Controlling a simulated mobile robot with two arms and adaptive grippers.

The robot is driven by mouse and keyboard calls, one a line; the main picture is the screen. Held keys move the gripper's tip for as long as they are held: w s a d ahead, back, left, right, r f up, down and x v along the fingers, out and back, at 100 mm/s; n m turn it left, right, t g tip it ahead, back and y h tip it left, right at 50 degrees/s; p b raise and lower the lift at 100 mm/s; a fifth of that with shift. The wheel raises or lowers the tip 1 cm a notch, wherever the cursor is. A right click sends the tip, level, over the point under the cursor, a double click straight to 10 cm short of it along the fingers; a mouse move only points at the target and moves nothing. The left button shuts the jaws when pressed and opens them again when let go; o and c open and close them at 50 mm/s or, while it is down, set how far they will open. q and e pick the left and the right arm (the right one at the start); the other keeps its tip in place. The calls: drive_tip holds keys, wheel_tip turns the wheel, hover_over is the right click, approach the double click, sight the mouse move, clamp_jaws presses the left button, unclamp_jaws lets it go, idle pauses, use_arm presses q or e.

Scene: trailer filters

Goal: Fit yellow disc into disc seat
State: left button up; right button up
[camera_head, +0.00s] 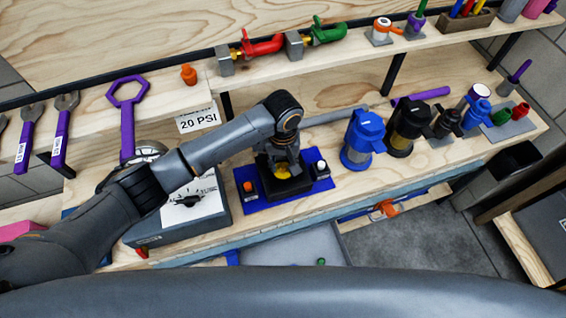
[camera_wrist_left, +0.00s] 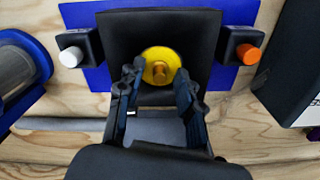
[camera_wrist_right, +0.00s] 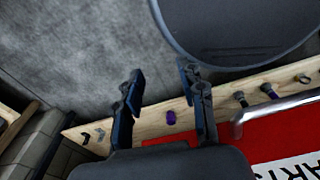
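The yellow disc (camera_head: 283,174) with a small centre knob is at a black block, the disc seat (camera_head: 291,189), on a blue mat (camera_head: 254,206). The disc also shows in the left wrist view (camera_wrist_left: 160,55), looking flat against the black block (camera_wrist_left: 205,32); I cannot tell if it is fully seated. My left gripper (camera_wrist_left: 160,70) is over the block, fingers apart on either side of the disc's near part; no contact is clear. In the head view the arm partly hides the disc. My right gripper (camera_wrist_right: 162,72) is open and empty, away from the block.
An orange button (camera_wrist_left: 247,54) and a white button (camera_wrist_left: 70,57) flank the block. A grey box with a dial (camera_head: 190,215) stands left of the mat. A blue-capped filter (camera_head: 363,140) and a black-capped filter (camera_head: 407,130) stand right. A shelf with valves runs behind.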

wheel_tip(320, 180, up, 10)
drive_tip(key=p, duration=1)
drive_tip(key=shift+r, duration=0.2)
drive_tip(key=shift+d, duration=0.15)
